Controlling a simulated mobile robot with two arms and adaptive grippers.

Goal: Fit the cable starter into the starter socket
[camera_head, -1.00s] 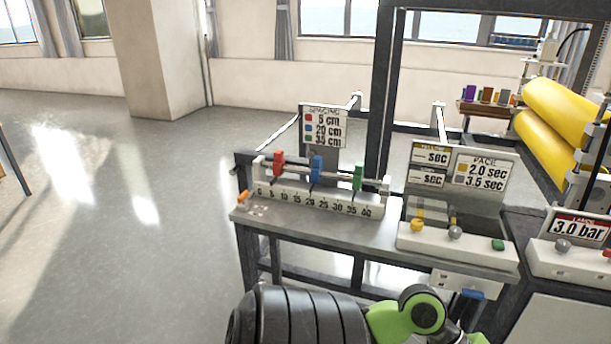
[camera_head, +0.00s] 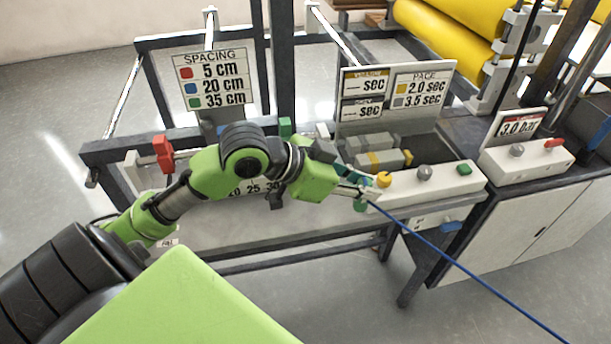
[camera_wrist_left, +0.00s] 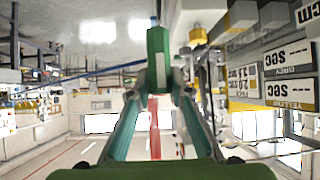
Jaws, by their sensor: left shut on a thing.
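My left gripper (camera_head: 362,190) is shut on a small green piece with a blue cable, which I take as the cable starter (camera_head: 359,206). It is at the near left end of the white console (camera_head: 440,187), close to the yellow knob. Whether it touches the console I cannot tell. In the left wrist view the green cable starter (camera_wrist_left: 158,58) stands between the fingertips (camera_wrist_left: 158,85). The blue cable (camera_head: 462,262) runs from it down to the right. A small white panel (camera_head: 436,224) with dark marks sits under the console; I cannot tell whether it holds the starter socket. My right gripper is out of view.
The console carries a yellow knob (camera_head: 384,180), a grey knob (camera_head: 424,173) and a green button (camera_head: 464,168). Grey blocks (camera_head: 372,160) lie behind it. The spacing sign (camera_head: 213,84) and red slider (camera_head: 163,153) stand left. A pressure console (camera_head: 530,160) stands right.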

